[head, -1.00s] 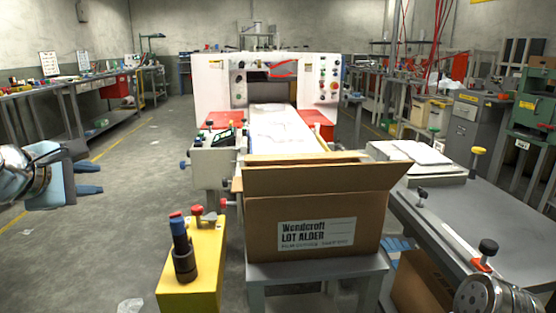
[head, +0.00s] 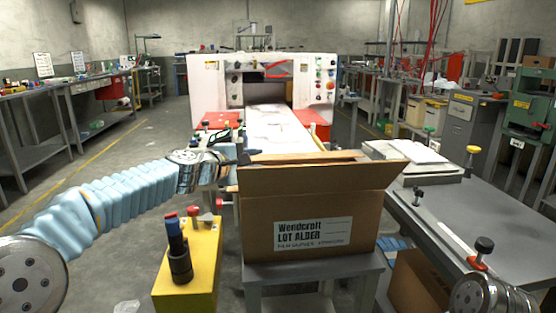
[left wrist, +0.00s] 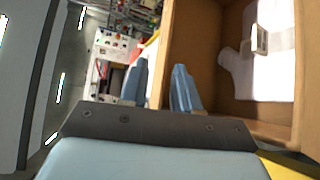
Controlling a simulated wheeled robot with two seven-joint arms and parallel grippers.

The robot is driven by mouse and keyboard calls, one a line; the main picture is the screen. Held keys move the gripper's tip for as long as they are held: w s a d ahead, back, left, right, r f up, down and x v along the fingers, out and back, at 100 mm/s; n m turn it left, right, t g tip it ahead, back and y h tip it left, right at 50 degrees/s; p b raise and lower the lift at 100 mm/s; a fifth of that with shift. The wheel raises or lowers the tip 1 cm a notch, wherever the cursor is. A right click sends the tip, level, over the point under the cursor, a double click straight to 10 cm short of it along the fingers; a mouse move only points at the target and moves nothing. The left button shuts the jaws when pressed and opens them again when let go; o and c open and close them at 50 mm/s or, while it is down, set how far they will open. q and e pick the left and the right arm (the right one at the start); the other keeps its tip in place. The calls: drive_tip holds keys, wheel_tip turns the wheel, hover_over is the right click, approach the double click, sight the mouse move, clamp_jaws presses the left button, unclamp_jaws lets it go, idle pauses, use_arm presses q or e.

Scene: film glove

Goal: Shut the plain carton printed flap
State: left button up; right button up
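The open cardboard carton (head: 365,220) stands on a small grey table and has a white label reading "Wendcraft LOT ALDER" on its front. Its wide near flap (head: 325,179) stands up, leaning outward. I see no print on this flap. A far flap edge (head: 300,157) shows behind it. My left gripper (head: 246,157) is at the carton's far left corner, partly hidden. In the left wrist view, its blue fingers (left wrist: 160,78) are apart beside the carton's brown wall (left wrist: 182,35); contact is unclear. White contents with a tag (left wrist: 262,65) lie inside. My right gripper is out of view.
A yellow stand (head: 202,262) with a dark, blue-topped post is left of the carton. A grey workbench (head: 470,215) with knobs is on the right. A white machine (head: 210,85) with a conveyor stands behind. Another carton (head: 415,280) sits low under the bench.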

sight(278, 159)
use_arm(q)
drive_tip(key=p+x, duration=0.1)
drive_tip(key=x, duration=0.4)
drive_tip(key=d+p+x, duration=0.1)
drive_tip(key=x, duration=0.1)
drive_tip(key=shift+s+d+p, duration=0.1)
drive_tip(key=shift+d+p, duration=0.15)
drive_tip(key=shift+p, duration=0.05)
drive_tip(key=shift+w+d+f, duration=0.3)
drive_tip(key=shift+w, duration=0.25)
clamp_jaws()
idle(0.6)
